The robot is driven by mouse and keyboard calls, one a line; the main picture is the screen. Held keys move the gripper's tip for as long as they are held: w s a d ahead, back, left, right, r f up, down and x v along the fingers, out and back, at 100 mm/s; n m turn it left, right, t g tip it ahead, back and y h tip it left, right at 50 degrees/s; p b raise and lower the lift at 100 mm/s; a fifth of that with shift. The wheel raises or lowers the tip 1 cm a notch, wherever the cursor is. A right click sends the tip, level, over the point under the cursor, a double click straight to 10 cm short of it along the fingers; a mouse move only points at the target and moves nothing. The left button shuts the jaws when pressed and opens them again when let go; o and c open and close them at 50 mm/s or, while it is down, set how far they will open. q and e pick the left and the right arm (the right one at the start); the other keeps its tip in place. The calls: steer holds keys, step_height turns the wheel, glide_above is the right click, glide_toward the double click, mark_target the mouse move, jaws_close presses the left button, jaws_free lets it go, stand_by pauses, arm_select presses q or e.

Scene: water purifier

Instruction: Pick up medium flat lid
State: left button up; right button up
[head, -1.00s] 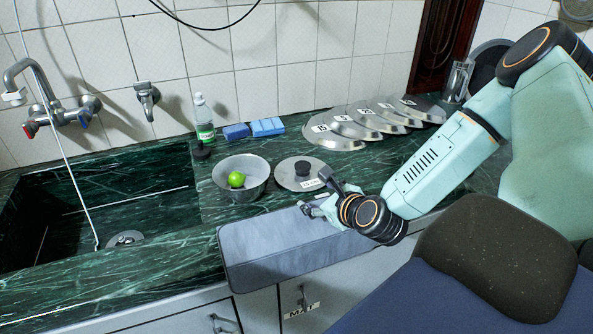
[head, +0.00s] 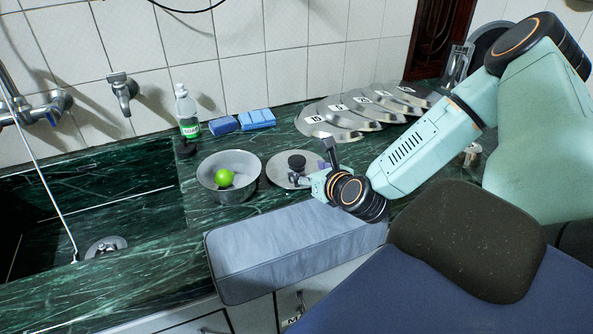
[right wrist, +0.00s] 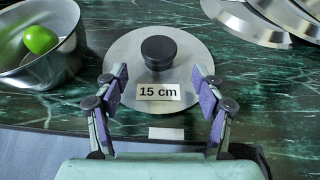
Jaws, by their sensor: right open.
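A round flat metal lid (head: 280,172) with a black knob lies on the green marble counter, right of the metal pot. The right wrist view shows this lid (right wrist: 187,55) with a "15 cm" label. My right gripper (head: 318,168) is at the lid's right front side in the head view, hiding part of it. In the right wrist view my right gripper (right wrist: 160,82) is open and empty, its two purple-padded fingers on either side of the label and near part of the lid, the knob beyond them. Contact with the lid cannot be told. My left gripper is not in view.
A metal pot (head: 212,193) holding a green fruit (head: 223,177) stands left of the lid. Several labelled metal lids (head: 330,131) lie overlapping behind. Blue sponges (head: 258,118) and a soap bottle (head: 187,113) stand near the wall. A grey padded block (head: 270,250) is in front.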

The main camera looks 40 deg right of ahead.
mark_target(301, 164)
steer(key=shift+w+a+b, duration=0.1)
steer(key=shift+w+b, duration=0.25)
steer(key=shift+w, duration=0.3)
steer(key=x, duration=0.2)
steer(key=b+x, duration=0.1)
steer(key=shift+w+d+f, duration=0.1)
steer(key=shift+w+d, duration=0.15)
steer(key=shift+d, duration=0.1)
steer(key=shift+w, duration=0.15)
steer(key=shift+s+a+r, duration=0.15)
steer(key=shift+s+r, duration=0.1)
steer(key=shift+c, duration=0.3)
steer(key=shift+w+f, duration=0.2)
steer(key=c, duration=0.4)
steer(key=shift+r, duration=0.1)
steer(key=c, duration=0.3)
steer(key=shift+s, duration=0.15)
steer(key=c, duration=0.3)
steer(key=shift+c, duration=0.9)
